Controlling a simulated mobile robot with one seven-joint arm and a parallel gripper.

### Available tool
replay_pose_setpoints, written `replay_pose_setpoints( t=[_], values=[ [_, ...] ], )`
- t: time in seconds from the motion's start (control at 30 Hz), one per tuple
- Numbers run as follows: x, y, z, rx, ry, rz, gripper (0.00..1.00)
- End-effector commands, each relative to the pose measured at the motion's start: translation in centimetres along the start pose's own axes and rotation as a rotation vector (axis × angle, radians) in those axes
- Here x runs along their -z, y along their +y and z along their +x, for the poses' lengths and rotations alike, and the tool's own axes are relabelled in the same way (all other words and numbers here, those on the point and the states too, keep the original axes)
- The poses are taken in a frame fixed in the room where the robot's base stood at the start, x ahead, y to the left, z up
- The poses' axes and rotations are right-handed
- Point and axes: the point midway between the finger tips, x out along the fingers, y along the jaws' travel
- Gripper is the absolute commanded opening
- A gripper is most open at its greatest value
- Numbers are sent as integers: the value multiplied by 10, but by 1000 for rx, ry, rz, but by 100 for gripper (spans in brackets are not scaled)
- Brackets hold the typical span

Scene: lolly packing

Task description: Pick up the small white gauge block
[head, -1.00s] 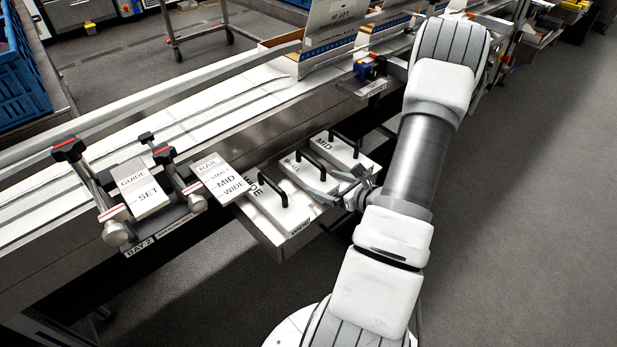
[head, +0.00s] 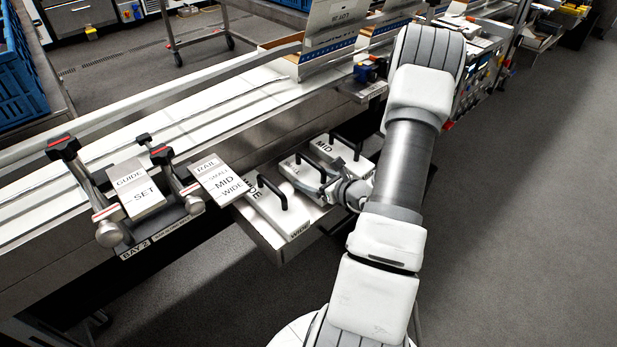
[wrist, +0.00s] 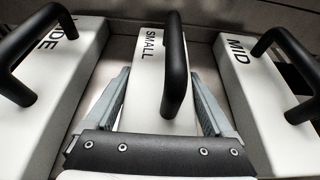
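The small white gauge block (wrist: 148,78), marked SMALL, has a black arched handle and sits between two other blocks. In the head view, the small block (head: 299,168) is partly hidden by my gripper and arm. My gripper (wrist: 162,85) is open, with one grey finger on each side of the small block and its handle. It is not shut on anything; I cannot tell whether a finger touches the block. In the head view, my gripper (head: 334,187) is low over the tray.
The wider WIDE block (wrist: 60,75) stands close on the left and the MID block (wrist: 262,95) close on the right, both with black handles. The metal tray (head: 268,240) holds them beside the conveyor. The RAIL card (head: 222,181) and guide clamps stand left of it.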

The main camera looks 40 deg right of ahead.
Motion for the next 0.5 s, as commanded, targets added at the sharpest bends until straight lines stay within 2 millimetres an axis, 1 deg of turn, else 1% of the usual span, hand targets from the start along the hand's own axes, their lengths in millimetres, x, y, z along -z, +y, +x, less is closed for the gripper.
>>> replay_pose_setpoints(
  t=[0.03,0.17,0.2,0.27,0.3,0.37,0.5],
  values=[
    [0,0,0,0,0,0,59],
    [0,0,0,0,0,0,35],
    [0,0,0,0,0,0,28],
    [0,0,0,0,0,0,17],
    [0,0,0,0,1,0,10],
    [0,0,0,0,1,0,0],
    [-1,0,0,0,-2,-1,0]
  ],
)
